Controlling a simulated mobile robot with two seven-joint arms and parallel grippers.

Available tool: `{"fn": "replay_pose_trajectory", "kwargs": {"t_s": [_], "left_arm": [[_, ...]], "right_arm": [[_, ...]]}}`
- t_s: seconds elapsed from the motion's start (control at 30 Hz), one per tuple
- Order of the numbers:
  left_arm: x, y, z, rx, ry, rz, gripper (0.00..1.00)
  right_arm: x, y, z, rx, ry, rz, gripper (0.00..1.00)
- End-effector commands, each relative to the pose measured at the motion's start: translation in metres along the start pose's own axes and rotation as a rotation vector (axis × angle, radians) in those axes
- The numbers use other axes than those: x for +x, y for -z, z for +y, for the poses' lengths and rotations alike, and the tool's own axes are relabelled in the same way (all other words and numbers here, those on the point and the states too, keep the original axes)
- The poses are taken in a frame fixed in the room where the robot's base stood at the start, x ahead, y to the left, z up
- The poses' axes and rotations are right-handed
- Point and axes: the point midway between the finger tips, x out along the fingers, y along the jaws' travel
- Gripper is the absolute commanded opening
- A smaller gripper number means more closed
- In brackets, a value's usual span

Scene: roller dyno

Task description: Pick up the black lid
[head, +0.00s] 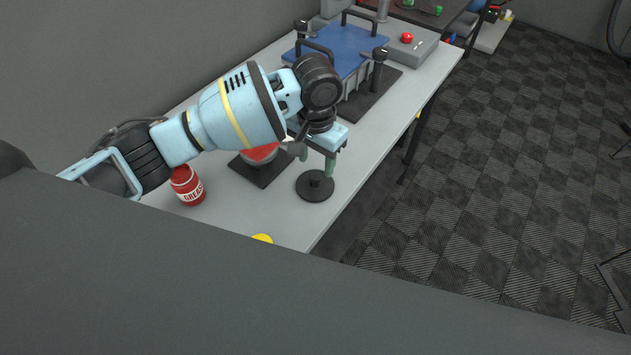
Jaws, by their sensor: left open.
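The black lid (315,191) is a round dark disc with a small knob in its middle. It lies flat on the grey table near its right edge. My left gripper (316,165) is open just above the lid, its green fingers pointing down. One finger is close over the knob; I cannot tell whether it touches. The left arm comes in from the left and hides part of the table. My right gripper is not in view.
A red grease jar (187,186) stands left of the lid. A red round object on a black base (262,170) sits partly behind my gripper. A blue-topped fixture (340,48) and a grey box with a red button (408,42) stand farther back. A yellow object (262,238) shows in front.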

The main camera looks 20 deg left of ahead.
Motion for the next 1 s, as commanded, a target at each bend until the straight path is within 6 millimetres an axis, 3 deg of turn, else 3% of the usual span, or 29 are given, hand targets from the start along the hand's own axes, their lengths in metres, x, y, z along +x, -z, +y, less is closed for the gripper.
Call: {"fn": "replay_pose_trajectory", "kwargs": {"t_s": [0.17,0.5,0.77,1.0], "left_arm": [[0.006,-0.001,0.0,-0.001,0.001,0.0,0.51],[0.049,-0.006,0.001,-0.001,0.001,0.0,0.51],[0.051,-0.006,0.001,0.0,0.001,0.003,0.51],[0.051,-0.006,0.001,0.0,0.001,0.003,0.24]], "right_arm": [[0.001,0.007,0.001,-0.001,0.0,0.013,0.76],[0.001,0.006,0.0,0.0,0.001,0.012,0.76],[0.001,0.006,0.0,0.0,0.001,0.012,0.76],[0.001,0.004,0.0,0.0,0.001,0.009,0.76]]}}
